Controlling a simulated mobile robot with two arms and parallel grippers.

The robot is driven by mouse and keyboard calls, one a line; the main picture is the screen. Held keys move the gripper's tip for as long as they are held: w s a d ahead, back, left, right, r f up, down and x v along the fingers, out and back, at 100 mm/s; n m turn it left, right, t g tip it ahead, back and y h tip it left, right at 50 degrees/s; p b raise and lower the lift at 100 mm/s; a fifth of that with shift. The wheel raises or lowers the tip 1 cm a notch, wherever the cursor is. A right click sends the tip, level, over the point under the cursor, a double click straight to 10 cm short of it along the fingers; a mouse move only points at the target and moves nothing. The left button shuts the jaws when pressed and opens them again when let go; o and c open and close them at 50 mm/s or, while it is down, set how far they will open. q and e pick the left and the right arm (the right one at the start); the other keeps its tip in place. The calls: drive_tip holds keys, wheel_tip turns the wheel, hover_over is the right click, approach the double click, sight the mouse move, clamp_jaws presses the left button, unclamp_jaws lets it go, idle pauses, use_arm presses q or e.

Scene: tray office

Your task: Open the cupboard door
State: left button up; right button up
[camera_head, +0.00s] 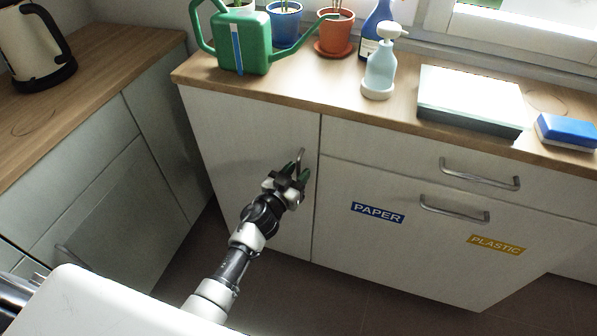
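The white cupboard door (245,150) is in the middle left of the head view, below the wooden counter, and looks closed. Its upright metal handle (300,156) is near the door's upper right edge. My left gripper (297,170) is at the lower part of the handle, with its dark green fingertips pointing up at it. Whether the fingers are around the handle or only in front of it is hard to tell. My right gripper is not in view.
A drawer (430,178) and a panel with PAPER (377,213) and PLASTIC (496,245) labels are right of the door. Brown floor is below.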

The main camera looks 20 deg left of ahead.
use_arm(q)
drive_tip(key=shift+w+d, duration=0.1)
drive_tip(key=shift+w, duration=0.35)
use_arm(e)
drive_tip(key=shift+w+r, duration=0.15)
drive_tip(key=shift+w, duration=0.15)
use_arm(q)
clamp_jaws()
drive_tip(key=shift+s, duration=0.1)
